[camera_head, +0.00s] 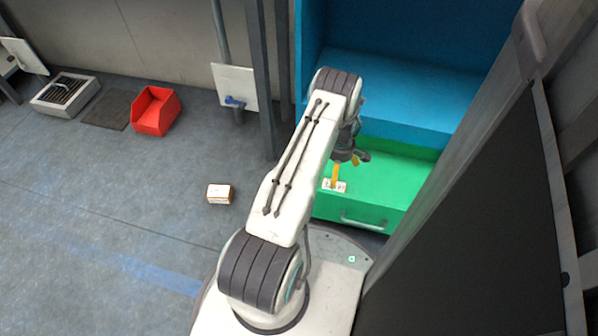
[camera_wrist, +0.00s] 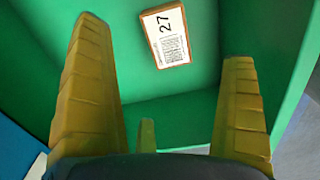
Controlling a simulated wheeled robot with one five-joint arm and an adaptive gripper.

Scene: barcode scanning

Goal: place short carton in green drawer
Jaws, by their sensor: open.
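The green drawer (camera_head: 385,180) is pulled out below the blue cabinet. A small carton with a white label (camera_head: 341,187) is in it, near its front left; in the wrist view, this carton (camera_wrist: 166,36) shows a brown edge and a label reading 27. My gripper (camera_head: 337,176) is over the drawer, pointing down, with a yellow finger close to the carton. In the wrist view my gripper (camera_wrist: 162,45) has its yellow fingers wide apart, with a clear gap on both sides of the carton. Part of the drawer is hidden by my arm.
Another small white and brown carton (camera_head: 219,194) lies on the floor to the left. A red bin (camera_head: 155,112) and a grey vented box (camera_head: 65,94) stand farther back. A dark post (camera_head: 265,80) stands left of the blue cabinet (camera_head: 400,90). A large dark panel (camera_head: 480,220) fills the right.

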